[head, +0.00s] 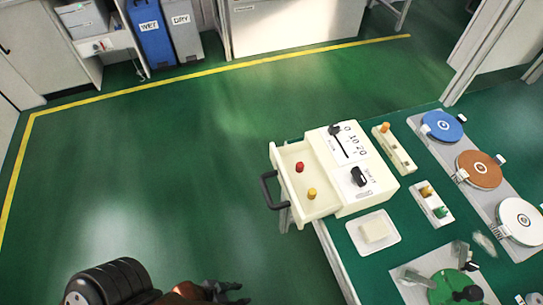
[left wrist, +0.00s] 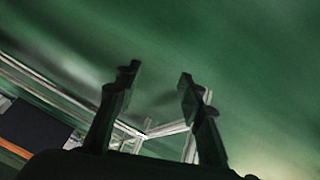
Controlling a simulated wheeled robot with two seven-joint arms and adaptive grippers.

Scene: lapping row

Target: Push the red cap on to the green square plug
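The red cap (head: 299,167) stands in the open cream drawer (head: 283,160), behind an orange cap (head: 312,193). The green square plug (head: 440,212) sits on a small white block (head: 430,200) on the bench, to the right of the drawer unit, beside a brownish-yellow plug (head: 426,191). My left gripper (head: 228,291) is low in the head view, over the floor, left of the bench and well apart from the drawer. In the left wrist view my left gripper (left wrist: 159,78) is open, with nothing between its fingers. My right gripper is not in view.
The drawer's black handle (head: 268,190) sticks out over the bench's left edge. A white dish (head: 373,231) with a pale block, a cream strip with an orange peg (head: 385,128), and blue, brown and white discs (head: 520,218) occupy the bench. The floor left of it is clear.

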